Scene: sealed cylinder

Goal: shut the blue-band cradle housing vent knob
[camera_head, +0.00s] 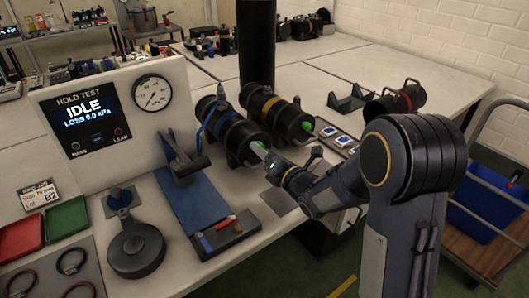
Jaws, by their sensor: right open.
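The blue-band housing (226,130) is a dark cylinder lying on its side in a cradle on the bench, near the middle of the view. My left gripper is not in view.
The test panel (115,110) reads IDLE, LOSS 0.0 kPa. A blue fixture (195,205) and small trays fill the left bench.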

